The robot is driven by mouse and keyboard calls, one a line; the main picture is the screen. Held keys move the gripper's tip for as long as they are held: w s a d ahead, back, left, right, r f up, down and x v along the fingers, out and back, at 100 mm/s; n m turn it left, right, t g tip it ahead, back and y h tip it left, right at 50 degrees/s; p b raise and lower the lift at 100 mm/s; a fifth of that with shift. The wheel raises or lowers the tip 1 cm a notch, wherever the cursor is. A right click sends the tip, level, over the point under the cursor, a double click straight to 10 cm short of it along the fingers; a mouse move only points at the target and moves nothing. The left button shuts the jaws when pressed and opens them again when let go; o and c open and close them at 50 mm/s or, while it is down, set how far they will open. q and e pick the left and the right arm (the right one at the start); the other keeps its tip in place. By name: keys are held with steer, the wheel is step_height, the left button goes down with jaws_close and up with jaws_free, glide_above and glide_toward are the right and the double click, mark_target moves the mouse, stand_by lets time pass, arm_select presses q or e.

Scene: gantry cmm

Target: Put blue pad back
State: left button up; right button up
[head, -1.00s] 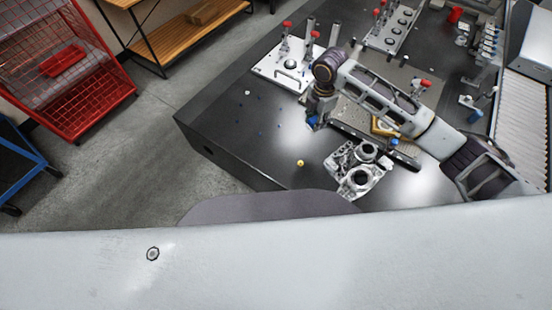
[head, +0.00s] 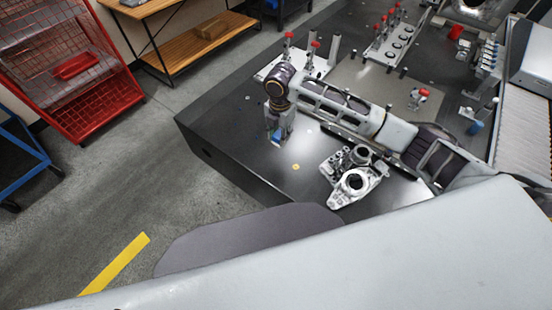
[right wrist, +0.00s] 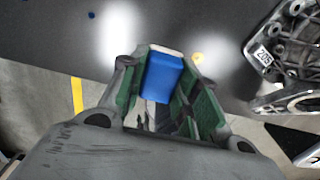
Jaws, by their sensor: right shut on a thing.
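The blue pad (right wrist: 163,77) shows as a blue block with a pale top edge between the fingers of my right gripper (right wrist: 168,90) in the right wrist view. In the head view my right gripper (head: 278,132) hangs over the left part of the dark table, shut on the blue pad (head: 277,138). I cannot tell how far the pad is above the table. My left gripper is not in view.
A grey metal casting (head: 354,175) lies on the dark table (head: 222,128) right of the gripper. A small yellow disc (head: 295,167) lies near it. A white fixture plate (head: 303,66) with red-tipped clamps stands behind. The table's left end is mostly clear.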

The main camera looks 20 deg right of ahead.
steer(key=shift+f, duration=0.45)
step_height(320, 180, down, 4)
steer(key=shift+f, duration=0.65)
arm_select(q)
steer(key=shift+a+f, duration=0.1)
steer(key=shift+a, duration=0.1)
